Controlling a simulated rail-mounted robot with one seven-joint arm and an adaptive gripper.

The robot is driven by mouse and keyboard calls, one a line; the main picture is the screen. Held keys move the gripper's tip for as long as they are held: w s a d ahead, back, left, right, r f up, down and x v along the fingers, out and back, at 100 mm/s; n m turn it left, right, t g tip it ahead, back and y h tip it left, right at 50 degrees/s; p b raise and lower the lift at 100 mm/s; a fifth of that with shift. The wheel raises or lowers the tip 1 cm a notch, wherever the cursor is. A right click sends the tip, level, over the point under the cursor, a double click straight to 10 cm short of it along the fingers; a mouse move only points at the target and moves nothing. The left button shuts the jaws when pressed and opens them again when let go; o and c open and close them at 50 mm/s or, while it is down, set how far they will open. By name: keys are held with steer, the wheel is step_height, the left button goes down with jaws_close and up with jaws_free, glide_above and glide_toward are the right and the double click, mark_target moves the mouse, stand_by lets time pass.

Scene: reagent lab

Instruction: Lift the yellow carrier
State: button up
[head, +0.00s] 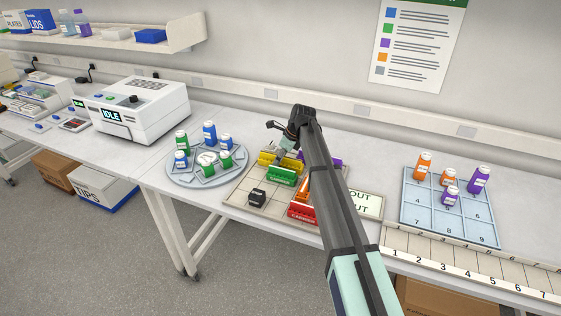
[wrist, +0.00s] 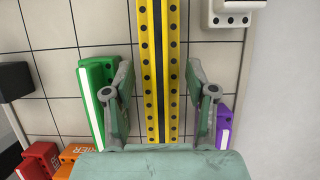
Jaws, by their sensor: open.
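The yellow carrier (head: 268,158) stands on the gridded tray on the bench, behind the green carrier (head: 281,176). In the wrist view the yellow carrier (wrist: 156,70) runs lengthwise up the middle, a long bar with dark holes and a dark central groove. My gripper (wrist: 160,85) is open, with one finger on each side of the yellow carrier and a gap on both sides. In the head view my gripper (head: 286,142) is over the tray's back part, and my arm hides part of the tray. Nothing is held.
The green carrier (wrist: 92,95) lies close beside my left finger, and a purple carrier (wrist: 222,122) close to the right one. Red carriers (head: 302,213) and a black block (head: 257,197) share the gridded tray (head: 236,203). A round bottle rack (head: 178,181) stands left.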

steer(key=shift+x, duration=1.2)
jaws_close()
steer(key=shift+r, duration=0.15)
